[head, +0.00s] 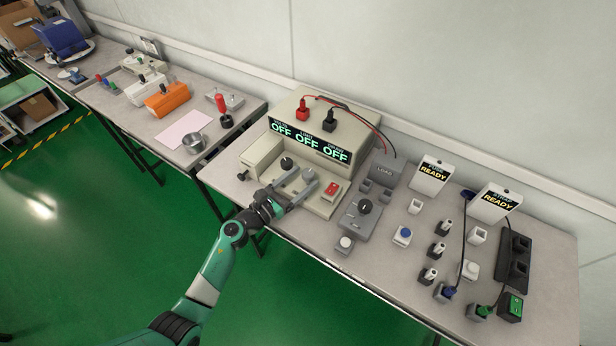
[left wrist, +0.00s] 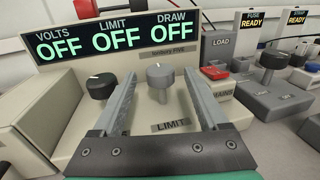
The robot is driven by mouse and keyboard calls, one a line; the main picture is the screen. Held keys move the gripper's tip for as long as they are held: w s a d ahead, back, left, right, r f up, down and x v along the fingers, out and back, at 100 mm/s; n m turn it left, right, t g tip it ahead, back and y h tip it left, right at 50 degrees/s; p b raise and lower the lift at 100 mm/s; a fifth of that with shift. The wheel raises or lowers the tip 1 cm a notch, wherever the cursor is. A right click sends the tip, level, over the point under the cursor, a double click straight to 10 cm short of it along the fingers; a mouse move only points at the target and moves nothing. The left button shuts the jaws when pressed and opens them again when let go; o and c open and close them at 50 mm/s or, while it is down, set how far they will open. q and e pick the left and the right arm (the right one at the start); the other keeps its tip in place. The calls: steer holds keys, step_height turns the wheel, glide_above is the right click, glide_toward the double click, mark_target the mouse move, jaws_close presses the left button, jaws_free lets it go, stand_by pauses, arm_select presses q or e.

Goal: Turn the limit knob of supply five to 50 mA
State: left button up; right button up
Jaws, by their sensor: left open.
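Supply five (head: 345,120) is a beige box with a sloping front; its VOLTS, LIMIT and DRAW readouts (left wrist: 115,35) all show OFF. The grey limit knob (left wrist: 160,76) stands above the LIMIT label (left wrist: 171,126), with a light mark on its top. My left gripper (head: 303,183) is over the front panel. In the left wrist view its two fingers (left wrist: 162,92) are open, one on each side of the limit knob, with gaps visible between them and it. A black knob (left wrist: 101,86) is left of the fingers. My right gripper is not in view.
A red MAINS switch (head: 332,189) is right of the fingers. A grey unit with a black dial (head: 365,207) stands farther right. Red and black plugs (head: 303,108) with cables sit on top of the supply. Several small testers fill the right table.

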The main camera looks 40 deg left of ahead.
arm_select(q)
steer(key=shift+w+b, duration=0.35)
steer(key=shift+w, duration=1.15)
steer(key=shift+c, duration=0.3)
jaws_close()
